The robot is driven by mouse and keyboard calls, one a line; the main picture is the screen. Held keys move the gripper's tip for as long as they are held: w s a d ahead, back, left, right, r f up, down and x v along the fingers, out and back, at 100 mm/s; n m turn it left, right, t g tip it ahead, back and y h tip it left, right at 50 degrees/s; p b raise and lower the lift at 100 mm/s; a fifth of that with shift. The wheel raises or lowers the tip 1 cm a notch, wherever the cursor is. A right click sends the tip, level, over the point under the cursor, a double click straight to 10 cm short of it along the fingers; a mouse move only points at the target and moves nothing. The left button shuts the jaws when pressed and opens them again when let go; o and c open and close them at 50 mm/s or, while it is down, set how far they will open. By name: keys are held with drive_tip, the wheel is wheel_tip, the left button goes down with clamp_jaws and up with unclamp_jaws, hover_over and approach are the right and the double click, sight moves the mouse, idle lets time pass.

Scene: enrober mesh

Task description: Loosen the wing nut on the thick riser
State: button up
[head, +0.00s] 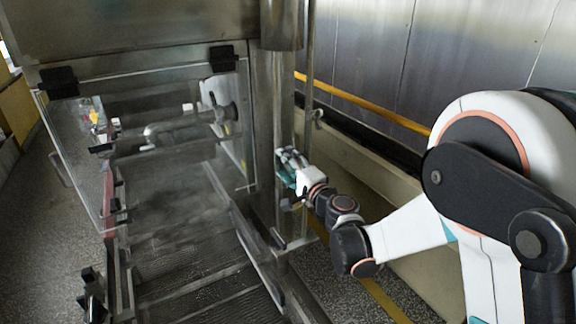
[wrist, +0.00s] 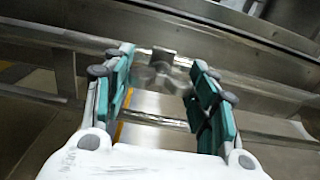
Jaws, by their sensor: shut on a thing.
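The wing nut (wrist: 160,70) is a small grey metal piece between my fingertips in the wrist view. In the head view it is hidden by my gripper. My gripper (head: 289,160) has teal-padded fingers and is at the thick riser (head: 284,100), a grey upright metal post beside the machine. In the wrist view my gripper (wrist: 161,62) has one finger on each side of the wing nut and is shut on it. The contact between pads and nut is too blurred to make out.
A thin upright rod (head: 308,70) with a small fitting (head: 318,115) stands just right of the thick riser. A clear hinged panel (head: 75,150) and a mesh conveyor (head: 200,290) lie to the left. A low beige wall (head: 370,180) is behind my arm.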

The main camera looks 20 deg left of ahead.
drive_tip(key=o, duration=1.1)
drive_tip(key=shift+c, duration=0.2)
drive_tip(key=v, duration=1.2)
